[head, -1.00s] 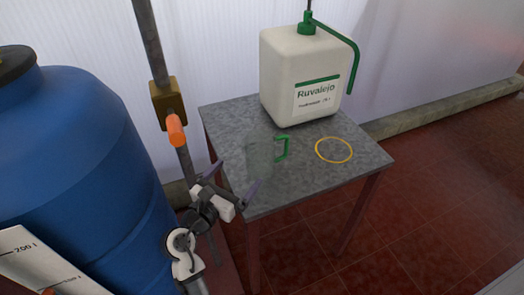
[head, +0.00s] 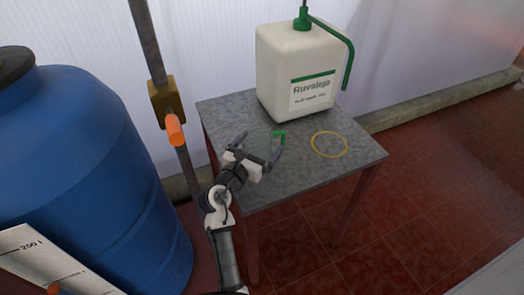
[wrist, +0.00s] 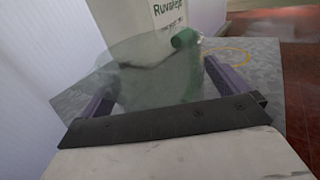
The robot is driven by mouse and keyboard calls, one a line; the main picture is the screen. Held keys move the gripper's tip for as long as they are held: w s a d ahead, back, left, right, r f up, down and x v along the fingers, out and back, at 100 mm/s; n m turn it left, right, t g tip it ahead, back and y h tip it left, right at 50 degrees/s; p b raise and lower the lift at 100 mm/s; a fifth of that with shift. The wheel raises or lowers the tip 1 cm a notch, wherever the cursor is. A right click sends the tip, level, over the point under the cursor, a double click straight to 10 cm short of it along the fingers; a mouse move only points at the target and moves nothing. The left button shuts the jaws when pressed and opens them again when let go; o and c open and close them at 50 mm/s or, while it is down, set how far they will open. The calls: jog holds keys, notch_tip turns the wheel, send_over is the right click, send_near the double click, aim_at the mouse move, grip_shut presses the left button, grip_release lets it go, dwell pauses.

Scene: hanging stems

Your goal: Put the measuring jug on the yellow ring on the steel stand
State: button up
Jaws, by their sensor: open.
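The measuring jug is clear with a green handle (head: 279,138). It stands on the steel stand (head: 300,174), its body mostly hidden behind my gripper in the head view. My gripper (head: 257,147) is open, low over the stand top, with its fingers to either side of the jug. In the wrist view the see-through jug body (wrist: 150,75) fills the space between the two fingers, handle on the far right side. I cannot tell whether a finger touches it. The yellow ring (head: 329,157) lies flat and empty on the stand, right of the jug; it also shows in the wrist view (wrist: 243,53).
A white canister (head: 290,75) with a green pump and hose stands at the back of the stand, behind the jug. A blue barrel (head: 90,170) and a pipe with an orange-handled valve (head: 174,130) are to the left. The stand's front right is clear.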

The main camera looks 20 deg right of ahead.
jog(key=shift+c, duration=0.3)
jog(key=c, duration=1.1)
